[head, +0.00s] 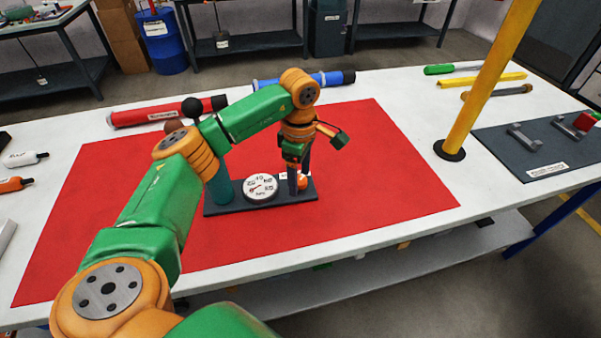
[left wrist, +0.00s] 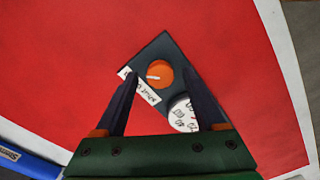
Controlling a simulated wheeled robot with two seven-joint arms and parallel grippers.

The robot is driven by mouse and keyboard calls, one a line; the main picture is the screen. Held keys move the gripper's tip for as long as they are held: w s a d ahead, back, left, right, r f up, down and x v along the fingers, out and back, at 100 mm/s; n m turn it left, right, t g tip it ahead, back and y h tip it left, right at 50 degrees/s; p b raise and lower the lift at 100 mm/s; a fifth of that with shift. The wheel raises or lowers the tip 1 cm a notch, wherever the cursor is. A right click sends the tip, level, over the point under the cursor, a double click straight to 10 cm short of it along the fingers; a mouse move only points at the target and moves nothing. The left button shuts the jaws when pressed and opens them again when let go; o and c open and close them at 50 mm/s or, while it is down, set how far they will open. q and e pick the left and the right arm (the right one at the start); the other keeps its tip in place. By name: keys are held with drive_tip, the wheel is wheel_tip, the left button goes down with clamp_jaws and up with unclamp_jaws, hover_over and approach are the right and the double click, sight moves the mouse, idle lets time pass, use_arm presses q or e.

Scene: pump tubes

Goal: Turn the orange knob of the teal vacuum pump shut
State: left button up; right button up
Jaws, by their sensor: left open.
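The orange knob (head: 303,183) is at the plate's right end, partly hidden by my gripper. In the left wrist view, the knob (left wrist: 154,68) has a white pointer line and lies between the fingertips as seen from above, with a gap on each side. My left gripper (head: 298,186) points down over it, open; it also shows in the left wrist view (left wrist: 160,72). My right gripper is not in view.
The red mat (head: 380,150) is clear around the pump. A red tube (head: 150,115) and a blue tube (head: 300,81) lie behind. A yellow post (head: 485,85) stands at the right, near a dark tray (head: 500,150) with grey handles.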

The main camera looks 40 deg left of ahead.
use_arm(q)
clamp_jaws()
drive_tip(key=shift+r+n, duration=0.1)
drive_tip(key=shift+n, duration=0.3)
drive_tip(key=n+p, duration=0.1)
drive_tip(key=n, duration=0.1)
drive_tip(key=shift+n, duration=0.4)
drive_tip(key=n+p, duration=0.1)
drive_tip(key=n, duration=0.4)
drive_tip(key=shift+d+p, duration=0.1)
drive_tip(key=shift+p, duration=0.25)
drive_tip(key=n+p, duration=0.1)
drive_tip(key=n, duration=0.4)
drive_tip(key=shift+s, duration=0.1)
drive_tip(key=shift+n+p, duration=0.5)
drive_tip(key=shift+n, duration=1.6)
